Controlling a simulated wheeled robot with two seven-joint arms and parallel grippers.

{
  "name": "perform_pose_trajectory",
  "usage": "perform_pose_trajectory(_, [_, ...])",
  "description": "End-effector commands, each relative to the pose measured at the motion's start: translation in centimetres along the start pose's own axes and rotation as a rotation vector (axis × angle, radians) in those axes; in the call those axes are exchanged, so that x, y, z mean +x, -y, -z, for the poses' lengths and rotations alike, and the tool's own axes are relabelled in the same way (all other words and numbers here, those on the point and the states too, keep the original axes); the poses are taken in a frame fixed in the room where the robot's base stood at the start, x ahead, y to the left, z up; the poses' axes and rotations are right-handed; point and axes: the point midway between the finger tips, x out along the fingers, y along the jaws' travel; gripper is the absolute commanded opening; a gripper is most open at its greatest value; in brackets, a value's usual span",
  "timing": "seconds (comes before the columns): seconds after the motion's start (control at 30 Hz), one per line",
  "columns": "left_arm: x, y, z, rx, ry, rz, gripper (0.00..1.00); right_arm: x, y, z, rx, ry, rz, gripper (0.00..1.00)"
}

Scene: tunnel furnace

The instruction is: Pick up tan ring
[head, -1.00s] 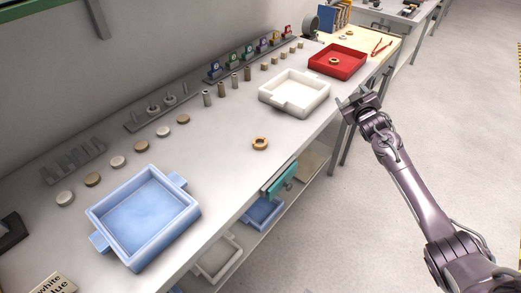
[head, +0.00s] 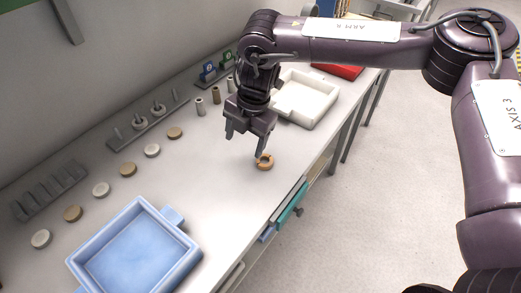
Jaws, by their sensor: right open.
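The tan ring (head: 265,162) lies flat on the grey workbench (head: 215,190), near its front edge. My right gripper (head: 243,146) points down just left of and above the ring. Its two fingers are spread and hold nothing. One fingertip appears close to the ring's upper edge; I cannot tell whether it touches. My left gripper is not in view.
A blue tray (head: 185,263) stands at the front left and a white tray (head: 325,119) behind the gripper. A red tray (head: 340,71) is partly hidden by my arm. Several round discs (head: 128,169) line the back. Bench around the ring is clear.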

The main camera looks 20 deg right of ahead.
Motion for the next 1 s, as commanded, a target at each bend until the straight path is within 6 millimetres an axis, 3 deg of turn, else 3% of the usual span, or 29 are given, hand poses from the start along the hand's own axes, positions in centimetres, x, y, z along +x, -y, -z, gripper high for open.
perform_pose_trajectory(0.1, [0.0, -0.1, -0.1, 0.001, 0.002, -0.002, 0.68, -0.9, 3.1, -2.3, 0.036, 0.078, 0.106, 0.69])
perform_pose_trajectory(0.23, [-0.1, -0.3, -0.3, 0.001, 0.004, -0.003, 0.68, -0.8, 4.6, -3.2, 0.057, 0.107, 0.153, 0.69])
perform_pose_trajectory(0.73, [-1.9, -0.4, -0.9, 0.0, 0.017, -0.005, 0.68, 5.6, 5.2, -3.6, 0.056, 0.108, 0.154, 0.69])
perform_pose_trajectory(1.0, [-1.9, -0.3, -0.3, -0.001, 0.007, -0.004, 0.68, 6.5, 5.2, -3.7, 0.057, 0.107, 0.15, 0.69])
